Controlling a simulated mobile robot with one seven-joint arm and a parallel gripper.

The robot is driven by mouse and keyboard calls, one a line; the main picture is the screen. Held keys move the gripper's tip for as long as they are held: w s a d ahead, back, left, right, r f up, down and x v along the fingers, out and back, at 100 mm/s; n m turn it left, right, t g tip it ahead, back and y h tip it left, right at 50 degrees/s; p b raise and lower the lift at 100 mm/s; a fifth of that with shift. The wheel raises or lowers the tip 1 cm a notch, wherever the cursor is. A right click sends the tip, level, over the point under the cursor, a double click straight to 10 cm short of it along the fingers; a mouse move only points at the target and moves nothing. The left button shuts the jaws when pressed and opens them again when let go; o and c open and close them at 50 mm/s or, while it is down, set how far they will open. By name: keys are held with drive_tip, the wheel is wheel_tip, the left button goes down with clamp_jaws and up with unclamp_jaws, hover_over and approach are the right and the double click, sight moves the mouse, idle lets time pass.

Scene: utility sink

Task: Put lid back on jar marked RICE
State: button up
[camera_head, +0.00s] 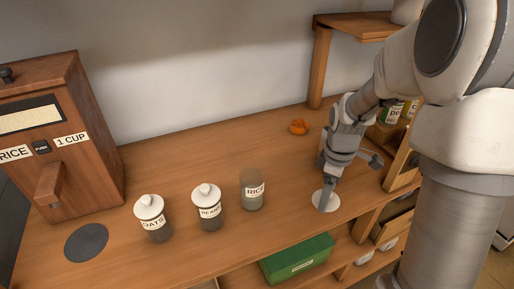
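The jar marked RICE (252,200) stands upright on the wooden counter, right of two other jars. It has no white knobbed lid like theirs. A white round lid (333,203) lies on the counter to the right of the RICE jar. My gripper (326,195) points down right over this lid, with a finger in front of its middle. The lid's knob is hidden. I cannot tell whether the fingers touch or grip it.
Lidded jars marked OATS (154,226) and BEANS (209,214) stand left of RICE. A wooden rice dispenser (95,130) is at the far left, near a dark round mat (86,243). A small orange object (298,127) lies behind. A green box (298,262) sits below the counter.

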sight(313, 199)
drive_tip(key=a+f+m, duration=0.1)
drive_tip(key=m, duration=0.1)
drive_tip(key=w+a+f+m, duration=0.1)
drive_tip(key=m, duration=0.2)
drive_tip(key=a+f+m, duration=0.1)
drive_tip(key=f+m, duration=0.1)
drive_tip(key=shift+w+a+f, duration=0.1)
drive_tip(key=shift+w, duration=0.05)
drive_tip(key=f+m, duration=0.1)
drive_tip(key=a+m, duration=0.1)
drive_tip(key=m, duration=0.1)
drive_tip(key=shift+w+a+f+m, duration=0.15)
drive_tip(key=shift+f+m, duration=0.15)
drive_tip(key=shift+f, duration=0.05)
drive_tip(key=shift+a+f+m, duration=0.2)
drive_tip(key=shift+f+m, duration=0.05)
drive_tip(key=shift+m, duration=0.25)
drive_tip(key=shift+a+f, duration=0.1)
drive_tip(key=shift+a, duration=0.15)
